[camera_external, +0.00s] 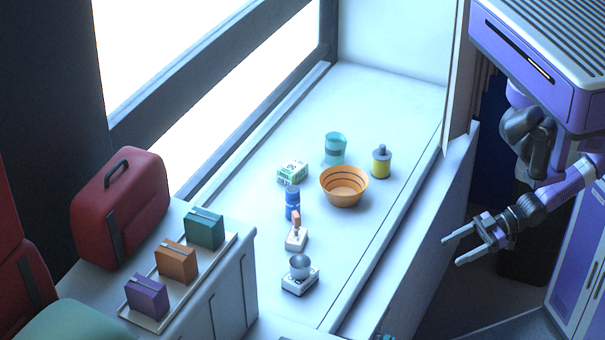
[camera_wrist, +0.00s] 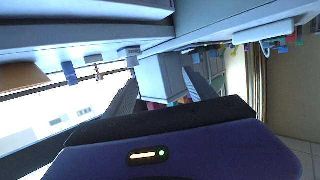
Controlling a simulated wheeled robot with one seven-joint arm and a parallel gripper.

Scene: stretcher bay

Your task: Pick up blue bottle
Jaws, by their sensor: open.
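The blue bottle (camera_external: 292,203) stands upright on the white counter, left of the orange bowl. In the wrist view a small blue shape that looks like the bottle (camera_wrist: 69,72) shows at the left, under a pale ledge. My gripper (camera_external: 453,251) is open and empty, off the counter's right side and well apart from the bottle. In the wrist view its two dark fingers reach up from the bottom middle with nothing held between them.
A raised counter edge (camera_external: 375,255) lies between gripper and bottle.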

